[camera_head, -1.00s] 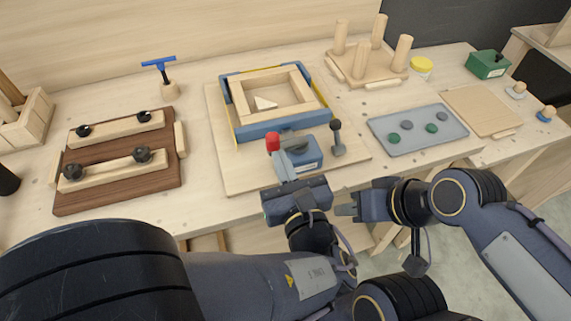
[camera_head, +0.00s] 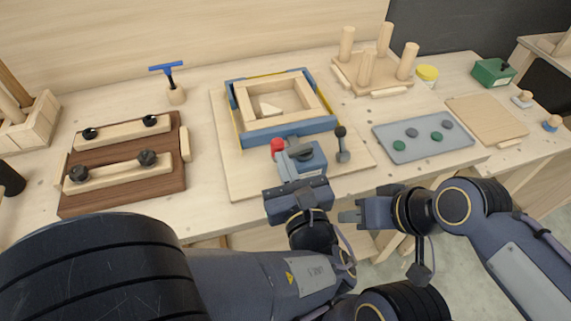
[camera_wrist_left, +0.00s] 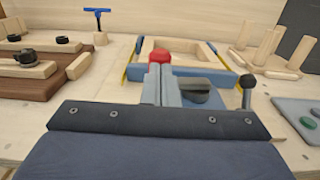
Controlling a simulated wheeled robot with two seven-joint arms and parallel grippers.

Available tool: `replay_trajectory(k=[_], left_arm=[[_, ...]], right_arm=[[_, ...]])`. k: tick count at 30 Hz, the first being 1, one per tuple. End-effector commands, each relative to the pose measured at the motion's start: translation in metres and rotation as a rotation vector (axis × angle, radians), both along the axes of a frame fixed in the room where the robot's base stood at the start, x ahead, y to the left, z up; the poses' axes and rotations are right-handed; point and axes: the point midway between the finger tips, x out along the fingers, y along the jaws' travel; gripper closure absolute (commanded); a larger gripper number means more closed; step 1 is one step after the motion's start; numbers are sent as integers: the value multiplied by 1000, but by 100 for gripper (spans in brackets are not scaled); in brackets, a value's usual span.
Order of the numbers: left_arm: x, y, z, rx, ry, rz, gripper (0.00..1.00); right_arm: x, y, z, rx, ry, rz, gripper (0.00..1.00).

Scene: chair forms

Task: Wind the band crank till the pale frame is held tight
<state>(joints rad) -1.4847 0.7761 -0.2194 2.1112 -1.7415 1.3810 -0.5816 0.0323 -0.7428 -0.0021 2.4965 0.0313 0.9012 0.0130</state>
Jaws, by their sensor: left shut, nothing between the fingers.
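The pale frame (camera_head: 240,104) lies flat on a light board, with blue bars (camera_head: 290,130) and a yellow band (camera_head: 236,130) around it. In front of it sits the blue band box (camera_head: 313,161) with a grey crank part on top and a red knob (camera_head: 278,147) at its left. My left gripper (camera_head: 285,168) is shut and empty, its tips close to the red knob. In the left wrist view the fingers (camera_wrist_left: 167,85) stand just in front of the red knob (camera_wrist_left: 160,57); contact is unclear. My right gripper (camera_head: 350,216) hangs off the bench's front edge; its opening is unclear.
A black-knobbed lever (camera_head: 342,146) stands right of the box. A dark clamp board (camera_head: 120,185) is at left, a blue-handled tool (camera_head: 168,76) behind it. A grey tray (camera_head: 405,153) and a pegged stand (camera_head: 370,82) are at right.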

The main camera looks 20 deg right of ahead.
Motion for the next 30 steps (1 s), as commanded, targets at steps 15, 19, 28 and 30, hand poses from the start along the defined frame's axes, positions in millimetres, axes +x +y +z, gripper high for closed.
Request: replay_trajectory(k=[15,19,28,30], left_arm=[[11,1,0,1,-1,2,100],[13,1,0,1,-1,1,100],[13,1,0,0,-1,1,100],[11,0,0,0,-1,0,100]], right_arm=[[0,0,0,0,0,0,66],[0,0,0,0,0,0,66],[0,0,0,0,0,0,66],[0,0,0,0,0,0,66]])
